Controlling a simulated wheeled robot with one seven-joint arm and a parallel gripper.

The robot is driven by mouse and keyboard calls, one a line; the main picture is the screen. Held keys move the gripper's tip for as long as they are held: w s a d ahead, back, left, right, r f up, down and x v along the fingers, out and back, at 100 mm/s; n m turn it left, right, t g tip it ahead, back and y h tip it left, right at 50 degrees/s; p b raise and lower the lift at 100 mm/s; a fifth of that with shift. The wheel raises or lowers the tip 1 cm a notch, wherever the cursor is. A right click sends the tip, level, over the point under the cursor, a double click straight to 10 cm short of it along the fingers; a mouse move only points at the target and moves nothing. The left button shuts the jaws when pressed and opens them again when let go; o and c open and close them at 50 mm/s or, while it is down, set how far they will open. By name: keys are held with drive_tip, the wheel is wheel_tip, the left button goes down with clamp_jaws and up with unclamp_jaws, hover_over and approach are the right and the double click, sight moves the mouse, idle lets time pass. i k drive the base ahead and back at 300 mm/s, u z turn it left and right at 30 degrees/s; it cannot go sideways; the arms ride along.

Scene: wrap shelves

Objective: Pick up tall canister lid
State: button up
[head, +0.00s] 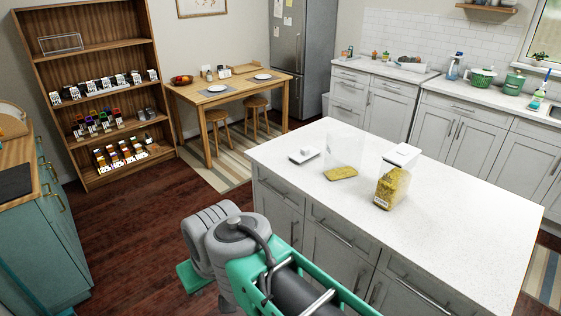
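A white square lid (303,156) lies flat on the pale island top, left of a clear canister (343,152). That canister has no lid on it and holds a little yellow food at its bottom. A second clear canister (391,187), nearly full of yellow pieces and with a label low on its front, stands to the right. Another white lid (403,154) shows at its top; I cannot tell whether it is seated. Which lid is the tall canister's is not clear. My arm is at the bottom centre, in front of the island; its gripper fingers do not show.
The island top (450,220) is bare to the right and front of the canisters. Drawers and handles line its near side. A wooden shelf unit (92,70) with small goods stands at the back left, beside a table (238,88) with stools. Teal cabinets (55,240) flank the left.

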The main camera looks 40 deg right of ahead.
sight(299, 158)
drive_tip(key=i, duration=2.65)
drive_tip(key=z, duration=1.35)
drive_tip(key=i, duration=0.75)
drive_tip(key=z, duration=1.25)
drive_tip(key=i, duration=0.3)
drive_tip(key=z, duration=0.2)
